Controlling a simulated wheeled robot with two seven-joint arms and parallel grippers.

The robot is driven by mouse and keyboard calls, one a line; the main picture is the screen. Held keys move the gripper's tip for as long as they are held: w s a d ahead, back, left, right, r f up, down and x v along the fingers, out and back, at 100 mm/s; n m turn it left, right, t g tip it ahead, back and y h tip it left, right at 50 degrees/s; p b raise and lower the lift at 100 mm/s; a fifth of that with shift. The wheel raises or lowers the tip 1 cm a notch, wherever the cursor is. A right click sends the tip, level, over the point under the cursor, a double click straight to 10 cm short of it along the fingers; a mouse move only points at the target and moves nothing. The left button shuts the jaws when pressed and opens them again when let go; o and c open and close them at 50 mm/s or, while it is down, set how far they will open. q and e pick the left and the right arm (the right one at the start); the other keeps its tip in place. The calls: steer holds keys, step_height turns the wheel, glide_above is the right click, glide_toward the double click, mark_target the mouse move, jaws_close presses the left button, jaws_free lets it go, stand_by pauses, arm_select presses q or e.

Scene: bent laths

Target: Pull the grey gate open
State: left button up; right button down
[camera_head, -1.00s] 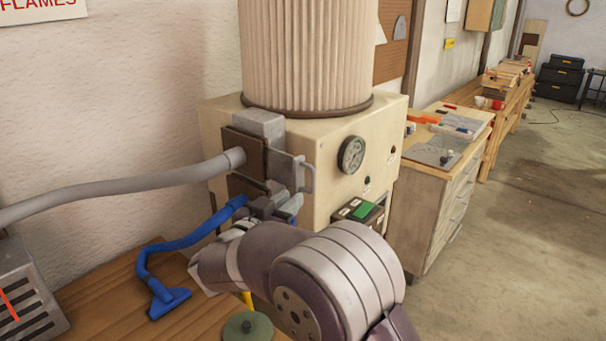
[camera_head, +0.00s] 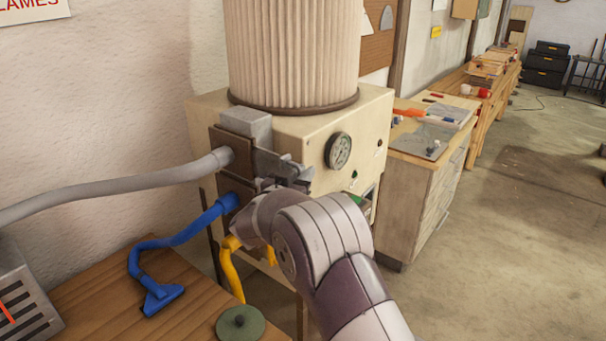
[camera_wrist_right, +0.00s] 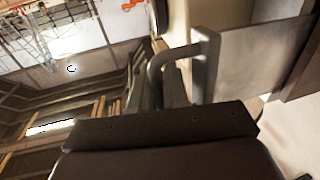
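The grey gate (camera_head: 266,162) is a flat metal slide on the side of the cream dust collector, beside the grey hose's port. In the right wrist view the gate's plate (camera_wrist_right: 245,60) is at the upper right, with a bent grey handle (camera_wrist_right: 165,60) standing off it. My right gripper (camera_head: 298,174) is at the gate's handle side in the head view and covers the handle there. In the wrist view its fingers (camera_wrist_right: 160,88) are at the handle's lower end, partly behind the dark gripper body. Whether they are closed on it is unclear. My left gripper is not in view.
The dust collector (camera_head: 305,125) carries a pleated filter and a gauge (camera_head: 339,151). A grey hose (camera_head: 120,184), a blue hose (camera_head: 180,239) and a yellow hose (camera_head: 231,270) are nearby. A wooden table (camera_head: 90,305) is at lower left. Open floor (camera_head: 500,220) is at right.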

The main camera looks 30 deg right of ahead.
steer(key=shift+s+d+r, duration=0.1)
steer(key=shift+s+d, duration=0.1)
steer(key=shift+s, duration=0.3)
steer(key=c, duration=1.5)
jaws_free()
steer(key=shift+w, duration=0.1)
steer(key=shift+a, duration=0.1)
steer(key=b+v, duration=0.3)
steer(key=v, duration=0.9)
steer(key=shift+a, duration=0.2)
